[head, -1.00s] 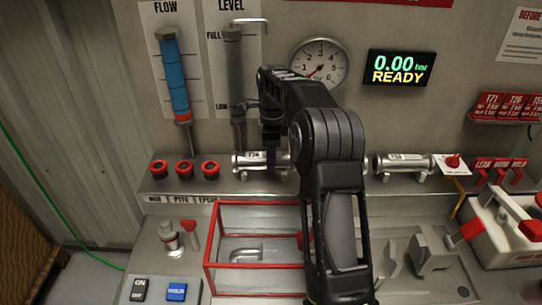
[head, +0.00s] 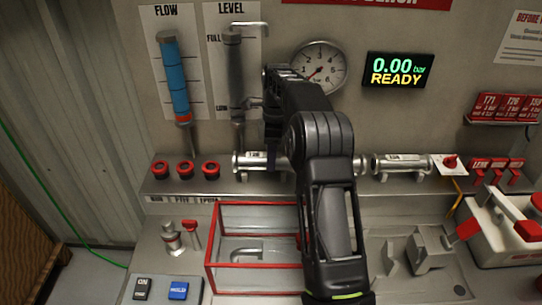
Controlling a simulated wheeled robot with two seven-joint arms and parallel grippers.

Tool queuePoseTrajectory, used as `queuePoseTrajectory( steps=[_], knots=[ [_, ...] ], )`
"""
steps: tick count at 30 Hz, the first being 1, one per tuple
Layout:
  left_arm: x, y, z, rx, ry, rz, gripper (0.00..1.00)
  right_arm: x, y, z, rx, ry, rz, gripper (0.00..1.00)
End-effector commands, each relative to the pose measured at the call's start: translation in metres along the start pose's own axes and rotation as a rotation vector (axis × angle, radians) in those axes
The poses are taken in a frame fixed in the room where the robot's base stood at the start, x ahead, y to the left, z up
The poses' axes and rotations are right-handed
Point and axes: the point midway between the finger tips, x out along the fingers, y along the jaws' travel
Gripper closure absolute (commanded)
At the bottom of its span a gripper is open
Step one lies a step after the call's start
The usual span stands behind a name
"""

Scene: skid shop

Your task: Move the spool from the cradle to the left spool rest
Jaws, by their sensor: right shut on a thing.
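The spool (head: 248,161) is a short silver flanged tube with a white label, lying level at the left spool rest (head: 242,176) on the back ledge. My right gripper (head: 271,158) comes down over it from above and is shut on it near its middle. My right arm hides part of the ledge to the right of the spool. I cannot make out the cradle for certain; part of a silver flanged piece (head: 359,165) shows just right of the arm. My left gripper is out of view.
Another labelled silver spool (head: 403,163) lies on the ledge at right. Red-ringed ports (head: 185,169) are left of the held spool. A red-framed clear box (head: 240,206) stands in front. Behind are the level tube (head: 233,80) and round gauge (head: 318,68). A grey block (head: 430,250) sits at right.

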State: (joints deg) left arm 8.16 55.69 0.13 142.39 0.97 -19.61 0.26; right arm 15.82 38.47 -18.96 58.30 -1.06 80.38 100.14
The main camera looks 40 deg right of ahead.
Motion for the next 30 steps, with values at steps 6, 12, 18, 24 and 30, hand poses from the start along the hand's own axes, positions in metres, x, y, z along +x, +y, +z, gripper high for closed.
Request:
queuePoseTrajectory(
  steps=[6,12,18,24,30],
  knots=[
    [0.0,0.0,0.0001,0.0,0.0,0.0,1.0,-0.0008,-0.0001,0.0011,-0.001,-0.001,-0.002,0.84],
    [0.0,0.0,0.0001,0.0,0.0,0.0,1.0,0.0023,-0.0009,0.001,-0.001,-0.001,-0.002,0.84],
    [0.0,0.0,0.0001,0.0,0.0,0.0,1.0,0.0073,-0.0023,0.0007,-0.001,0.0,-0.001,0.84],
    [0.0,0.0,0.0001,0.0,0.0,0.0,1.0,0.0087,-0.0028,0.0008,-0.001,0.0,-0.002,0.84],
    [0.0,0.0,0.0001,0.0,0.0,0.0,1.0,0.0088,-0.0027,0.001,-0.001,0.0,-0.001,0.84]
  ],
)
